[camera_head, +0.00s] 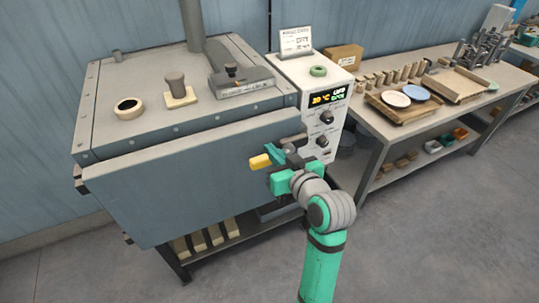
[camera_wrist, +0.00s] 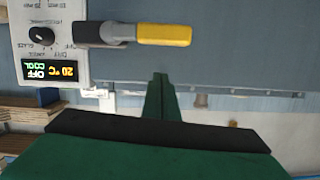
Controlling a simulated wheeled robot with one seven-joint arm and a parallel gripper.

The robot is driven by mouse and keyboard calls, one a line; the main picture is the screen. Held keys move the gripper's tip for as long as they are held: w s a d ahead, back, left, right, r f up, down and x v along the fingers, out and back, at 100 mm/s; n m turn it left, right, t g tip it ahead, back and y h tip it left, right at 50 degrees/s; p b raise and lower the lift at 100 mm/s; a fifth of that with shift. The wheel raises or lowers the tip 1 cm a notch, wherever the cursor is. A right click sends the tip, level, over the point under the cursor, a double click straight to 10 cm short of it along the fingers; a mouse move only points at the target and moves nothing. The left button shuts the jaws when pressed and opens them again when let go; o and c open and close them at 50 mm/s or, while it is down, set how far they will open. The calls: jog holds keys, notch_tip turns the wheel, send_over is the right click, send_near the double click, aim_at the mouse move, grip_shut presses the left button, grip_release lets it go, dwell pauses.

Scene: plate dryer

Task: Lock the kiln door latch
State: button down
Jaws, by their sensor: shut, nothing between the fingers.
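The grey-blue kiln door (camera_head: 190,185) covers the kiln's front; I cannot tell if it sits fully flush. The latch handle has a yellow grip (camera_head: 260,161) near the door's right edge. In the wrist view, which is upside down, the yellow grip (camera_wrist: 163,35) lies level on a grey and black pivot (camera_wrist: 100,33). My green gripper (camera_head: 274,151) is shut and empty, close beside the latch. In the wrist view its fingertips (camera_wrist: 160,78) show a little apart from the grip, on its upper side. My gripper hides part of the latch in the head view.
The control panel (camera_head: 322,115) stands right of the door, its display reading 20 °C, OFF and COOL. A workbench (camera_head: 370,125) with plates, cups and trays stands further right. Shelves with pale blocks (camera_head: 205,238) lie below the kiln. The floor in front is clear.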

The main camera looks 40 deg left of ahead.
jog(key=v, duration=0.8)
jog(key=shift+s+r, duration=0.1)
jog(key=w+d+f+m+t+h, duration=0.25)
jog(key=d+f+m+t, duration=0.55)
jog(key=f, duration=0.4)
jog(key=s+d+f+m+t+h, duration=0.1)
jog(key=s+d+f+m+h, duration=0.45)
jog(key=d+f, duration=0.35)
jog(key=s+d+f+h, duration=0.1)
jog(key=s+d+h, duration=0.1)
jog(key=s+d, duration=0.2)
jog(key=s+d+f+h, duration=0.1)
jog(key=s+d, duration=0.3)
jog(key=s, duration=0.6)
jog(key=s+d+f+t+h, duration=0.1)
jog(key=s+d+h, duration=0.2)
jog(key=s, duration=0.5)
jog(key=shift+d+n, duration=0.35)
jog(key=shift+d, duration=0.25)
